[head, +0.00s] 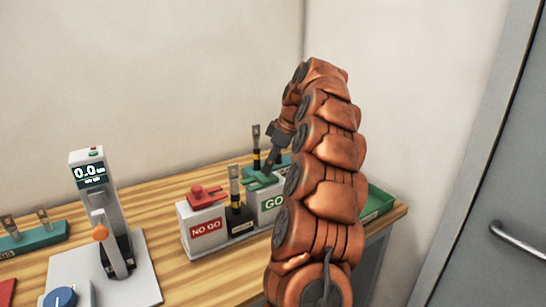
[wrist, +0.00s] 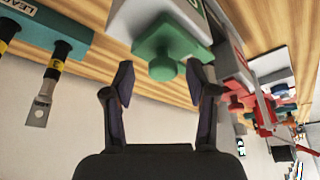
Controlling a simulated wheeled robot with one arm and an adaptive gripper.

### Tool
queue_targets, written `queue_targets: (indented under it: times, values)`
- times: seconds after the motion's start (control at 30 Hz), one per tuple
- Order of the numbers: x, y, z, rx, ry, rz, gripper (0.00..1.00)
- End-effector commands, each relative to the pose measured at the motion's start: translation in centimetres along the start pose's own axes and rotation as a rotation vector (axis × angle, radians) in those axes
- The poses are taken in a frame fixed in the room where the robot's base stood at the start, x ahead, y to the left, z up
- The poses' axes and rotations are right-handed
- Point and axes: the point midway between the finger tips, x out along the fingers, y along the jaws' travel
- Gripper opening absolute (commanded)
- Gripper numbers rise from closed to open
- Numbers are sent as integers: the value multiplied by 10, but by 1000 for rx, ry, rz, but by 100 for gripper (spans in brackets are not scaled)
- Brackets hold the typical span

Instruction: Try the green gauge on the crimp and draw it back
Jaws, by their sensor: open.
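The green gauge (head: 262,181) sits on top of the light grey block marked GO (head: 268,205). In the wrist view the green gauge (wrist: 170,42) shows its round knob between the two spread fingers. My gripper (wrist: 167,80) is open and empty, with a visible gap on both sides of the knob. In the head view my gripper (head: 272,155) is just above the gauge, partly hidden by my arm. A crimped lead (head: 234,182) with a metal lug and yellow band stands upright in a black holder (head: 240,220), between the GO block and the NO GO block.
A red gauge (head: 207,192) sits on the NO GO block (head: 204,222). Another lead (head: 256,142) stands behind, at a teal rack (wrist: 75,30). A display stand (head: 88,172) with an orange-knobbed lever is at left. A green tray (head: 378,200) lies at right.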

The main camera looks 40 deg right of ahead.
Motion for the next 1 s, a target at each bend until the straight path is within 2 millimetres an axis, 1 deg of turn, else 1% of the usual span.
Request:
queue_targets:
  times: [0.6,1.0]
  values:
    - [-51,1,1,1,1,6,57]
    - [-66,2,-1,0,2,17,57]
